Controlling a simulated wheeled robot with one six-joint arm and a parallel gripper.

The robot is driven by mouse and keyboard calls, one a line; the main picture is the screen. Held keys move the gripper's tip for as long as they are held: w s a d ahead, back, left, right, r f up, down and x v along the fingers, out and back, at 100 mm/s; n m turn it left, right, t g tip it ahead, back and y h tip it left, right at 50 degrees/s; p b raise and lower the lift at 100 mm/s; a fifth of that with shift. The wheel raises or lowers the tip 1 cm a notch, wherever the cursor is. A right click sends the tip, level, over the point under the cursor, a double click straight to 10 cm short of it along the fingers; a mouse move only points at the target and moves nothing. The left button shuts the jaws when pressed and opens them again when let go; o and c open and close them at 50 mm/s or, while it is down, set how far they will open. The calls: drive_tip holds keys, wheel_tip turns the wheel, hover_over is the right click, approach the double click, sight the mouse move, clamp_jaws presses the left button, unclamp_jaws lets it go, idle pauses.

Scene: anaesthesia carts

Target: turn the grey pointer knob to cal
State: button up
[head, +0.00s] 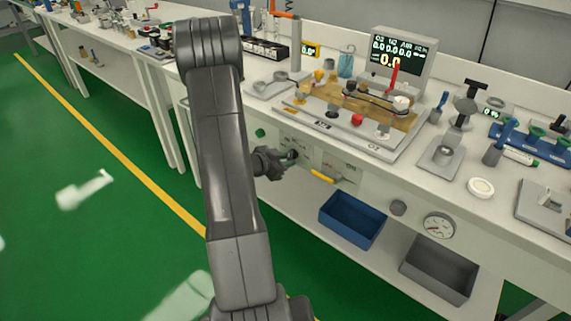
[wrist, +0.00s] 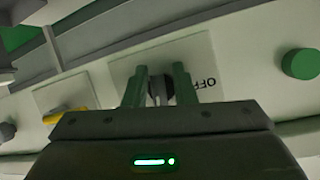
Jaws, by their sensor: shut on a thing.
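The grey pointer knob (wrist: 160,92) sits on a pale plate (wrist: 205,58) in the wrist view, with "OFF" printed to its right, upside down in this view. My gripper (wrist: 161,76) has its two green fingers on either side of the knob and is shut on it. The fingers hide much of the knob, so I cannot tell exactly where its pointer aims. I cannot see a "cal" mark. In the head view my gripper (head: 289,160) is at the bench's front panel, where my arm and gripper cover most of the knob.
A green round knob (wrist: 300,63) is right of the plate in the wrist view. A yellow lever (head: 323,176) is on the panel, right of my gripper in the head view. A blue bin (head: 352,220) and a grey bin (head: 438,268) stand below. The green floor at left is open.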

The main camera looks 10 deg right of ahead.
drive_tip(key=m+t+y+b, duration=0.1)
drive_tip(key=m+b, duration=0.3)
drive_tip(key=b, duration=0.6)
drive_tip(key=m+t+y+b, duration=0.2)
drive_tip(key=m+t+b, duration=0.2)
drive_tip(key=b, duration=0.5)
drive_tip(key=shift+r+b, duration=0.1)
drive_tip(key=shift+b, duration=0.3)
drive_tip(key=shift+s+r+m+t+b, duration=0.15)
drive_tip(key=shift+m+t+b, duration=0.35)
drive_tip(key=shift+b, duration=0.65)
drive_tip(key=o, duration=0.8)
drive_tip(key=shift+d+r, duration=0.1)
drive_tip(key=shift+r, duration=0.05)
drive_tip(key=p+v, duration=0.4)
drive_tip(key=v, duration=0.9)
drive_tip(key=shift+s+r, duration=0.2)
drive_tip(key=shift+s, duration=0.1)
